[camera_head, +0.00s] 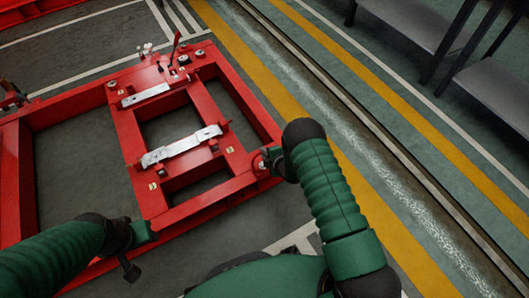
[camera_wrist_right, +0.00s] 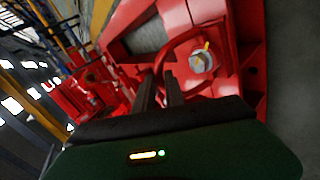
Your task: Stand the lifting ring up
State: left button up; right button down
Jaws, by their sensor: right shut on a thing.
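The lifting ring (camera_wrist_right: 167,49) is a red curved loop in the right wrist view, beside a pale bolt head (camera_wrist_right: 201,62) with a yellow mark. My right gripper (camera_wrist_right: 171,88) has its two dark fingers close together at the ring's near side, shut on it. In the head view, my right gripper (camera_head: 270,160) is at the right corner of the red frame (camera_head: 200,210); the ring is mostly hidden there. The ring's exact tilt cannot be told. My left gripper (camera_head: 138,250) is low at the left, over the frame's near edge, apart from the ring; its fingers are unclear.
The red frame has crossbars, openings and two pale metal plates (camera_head: 182,145). Levers and small fittings (camera_head: 172,62) stand at its far end. Yellow floor stripes (camera_head: 250,60) and open floor lie to the right. Grey benches (camera_head: 490,90) stand at the upper right.

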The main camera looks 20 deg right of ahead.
jog(key=shift+s+f+p, duration=0.3)
jog(key=shift+s+f, duration=0.05)
jog(key=shift+s, duration=0.45)
jog(key=shift+s+f+p, duration=0.3)
jog(key=shift+s+f, duration=0.05)
jog(key=shift+s, duration=0.55)
jog(key=shift+f, duration=0.1)
jog(key=c, duration=1.9)
grip_release()
jog(key=shift+a, duration=0.1)
jog(key=o, duration=0.5)
jog(key=shift+f, duration=0.25)
jog(key=shift+w+r, duration=0.1)
jog(key=shift+w, duration=0.1)
jog(key=shift+w+d+r, duration=0.15)
jog(key=shift+d+r, duration=0.05)
jog(key=shift+d, duration=0.05)
